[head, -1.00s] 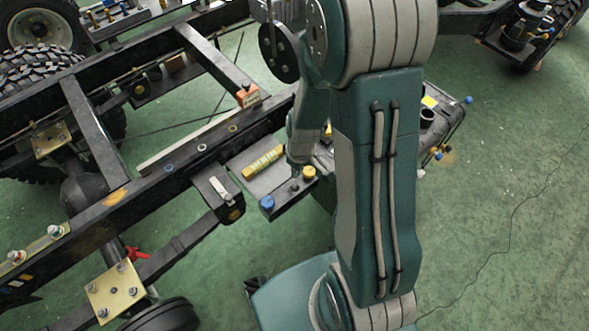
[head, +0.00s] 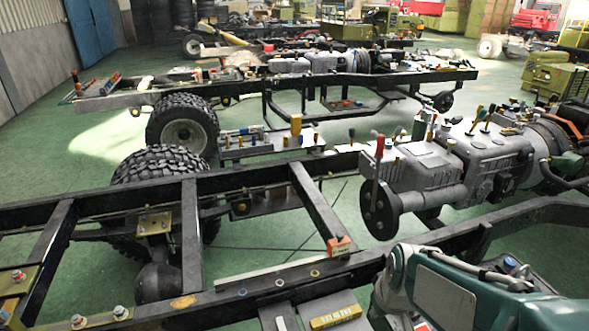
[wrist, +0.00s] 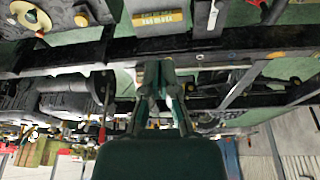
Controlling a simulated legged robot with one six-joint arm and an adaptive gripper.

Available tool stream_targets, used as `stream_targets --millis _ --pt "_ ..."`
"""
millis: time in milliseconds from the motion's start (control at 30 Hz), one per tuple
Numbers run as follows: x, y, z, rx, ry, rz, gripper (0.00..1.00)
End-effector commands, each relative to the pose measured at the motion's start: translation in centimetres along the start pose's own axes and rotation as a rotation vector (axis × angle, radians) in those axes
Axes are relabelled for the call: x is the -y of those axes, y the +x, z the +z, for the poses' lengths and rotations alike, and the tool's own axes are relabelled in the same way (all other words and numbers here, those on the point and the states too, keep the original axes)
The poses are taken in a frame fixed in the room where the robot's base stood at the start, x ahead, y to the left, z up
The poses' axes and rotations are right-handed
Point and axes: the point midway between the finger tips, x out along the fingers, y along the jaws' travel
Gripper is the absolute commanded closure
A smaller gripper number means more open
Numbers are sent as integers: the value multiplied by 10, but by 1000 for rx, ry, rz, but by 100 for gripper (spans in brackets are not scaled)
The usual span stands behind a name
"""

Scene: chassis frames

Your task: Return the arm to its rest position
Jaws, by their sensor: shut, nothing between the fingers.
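My gripper (wrist: 156,72) shows in the wrist view, its teal fingers drawn together with nothing between them. In that view it lies in front of a dark chassis rail (wrist: 70,62), and I cannot tell the distance between them. In the head view my teal and grey arm (head: 445,292) is folded low at the bottom right. It covers part of the near chassis there. The gripper itself does not show in the head view.
The near chassis frame (head: 245,307) crosses the foreground, with a yellow-labelled block (head: 335,317) and an orange block (head: 340,246) on it. A grey engine (head: 430,170) stands at right. Big tyres (head: 183,126) stand at left. Green floor (head: 65,158) is open at far left.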

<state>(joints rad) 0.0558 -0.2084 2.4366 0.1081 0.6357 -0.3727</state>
Motion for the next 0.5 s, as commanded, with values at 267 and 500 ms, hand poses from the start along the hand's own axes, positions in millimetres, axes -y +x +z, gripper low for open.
stream_targets --millis 267,500 --pt "15 -77 22 -113 112 43 100" --pt "23 -119 48 -188 203 68 100"
